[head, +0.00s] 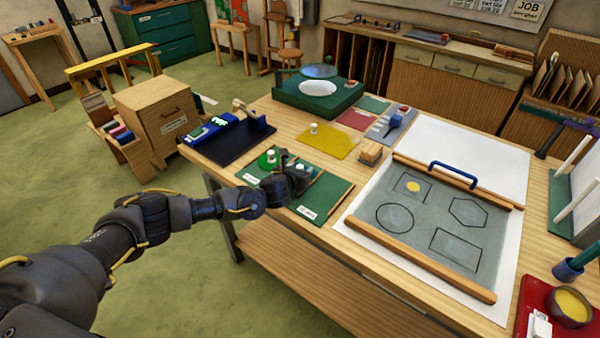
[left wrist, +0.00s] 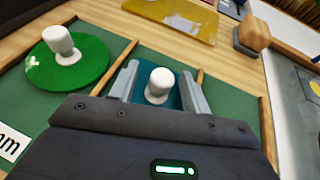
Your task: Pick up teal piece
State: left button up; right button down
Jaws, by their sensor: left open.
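The teal piece (left wrist: 187,92) lies in a compartment of the green tray (head: 323,198) and has a white knob (left wrist: 160,82) on top. My left gripper (left wrist: 160,92) is open over it, with one finger on each side of the knob. A gap shows between the knob and the fingers. In the head view my left gripper (head: 292,176) largely hides the teal piece. A round green piece (left wrist: 66,62) with its own white knob lies in the compartment to the left. My right gripper is not in view.
A yellow sheet (head: 328,141) with a knob and a wooden block (head: 371,153) lie behind the tray. The grey panel (head: 428,218) with drawn shapes, wooden bars and a blue handle (head: 453,173) is to the right.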

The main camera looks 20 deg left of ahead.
aim_at(300, 166)
pick_arm(q)
jog(key=c, duration=0.9)
jog(key=shift+w, duration=0.1)
jog(key=shift+r, duration=0.45)
notch_tip(300, 166, up, 2)
jog(key=shift+r+b, duration=0.25)
jog(key=shift+b, duration=0.05)
jog(key=r+v, duration=0.1)
jog(key=v, duration=0.4)
jog(key=w+a+r+b+v, duration=0.1)
jog(key=v, duration=0.5)
jog(key=a+r+b+v, duration=0.1)
jog(key=v, duration=0.4)
jog(key=shift+r, duration=0.2)
